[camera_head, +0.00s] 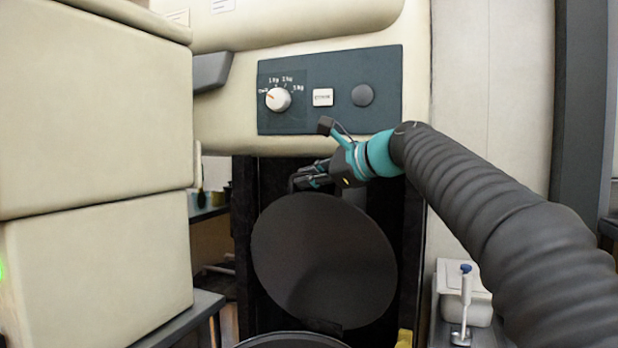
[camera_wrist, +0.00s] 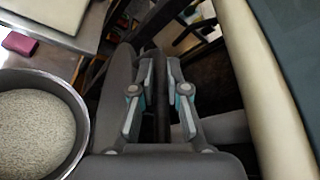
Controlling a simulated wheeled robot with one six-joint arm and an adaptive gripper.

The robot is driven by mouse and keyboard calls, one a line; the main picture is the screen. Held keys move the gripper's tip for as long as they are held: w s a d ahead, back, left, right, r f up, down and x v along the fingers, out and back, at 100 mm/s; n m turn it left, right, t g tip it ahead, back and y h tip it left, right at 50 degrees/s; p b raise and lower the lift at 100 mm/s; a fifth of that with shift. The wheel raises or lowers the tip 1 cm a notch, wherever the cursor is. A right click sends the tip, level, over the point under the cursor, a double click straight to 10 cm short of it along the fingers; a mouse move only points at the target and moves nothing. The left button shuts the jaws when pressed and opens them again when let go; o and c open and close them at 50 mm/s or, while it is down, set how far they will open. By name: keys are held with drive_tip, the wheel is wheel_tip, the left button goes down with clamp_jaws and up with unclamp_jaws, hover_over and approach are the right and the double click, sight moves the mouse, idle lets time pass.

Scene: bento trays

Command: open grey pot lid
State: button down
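The dark round pot lid (camera_head: 324,262) stands raised and tilted up in the head view, its flat face toward the camera. Below it is the rim of the pot (camera_head: 290,338). The wrist view shows the open pot (camera_wrist: 82,112) at lower left with pale grains inside. My gripper (camera_head: 305,180) is at the lid's upper edge. In the wrist view its two fingers (camera_wrist: 160,72) are a small gap apart, with a dark strip between them. I cannot tell whether they hold the lid's edge, and contact is unclear.
A cream machine with a dark control panel (camera_head: 385,65) and white knob (camera_head: 278,99) is just above my gripper. Cream boxes (camera_head: 95,110) stand at left. A pipette-like tool (camera_head: 465,300) and a white container (camera_head: 480,300) are at lower right.

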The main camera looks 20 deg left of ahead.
drive_tip(key=shift+s+f, duration=0.1)
drive_tip(key=shift+n+t, duration=0.3)
drive_tip(key=shift+n, duration=0.4)
drive_tip(key=s+b, duration=0.2)
drive_tip(key=s, duration=0.1)
drive_tip(key=s+f+b, duration=0.1)
drive_tip(key=s+b, duration=0.1)
drive_tip(key=shift+s+a, duration=0.15)
drive_tip(key=shift+a, duration=0.05)
drive_tip(key=c, duration=1.4)
unclamp_jaws()
drive_tip(key=shift+c, duration=0.2)
drive_tip(key=v, duration=1.2)
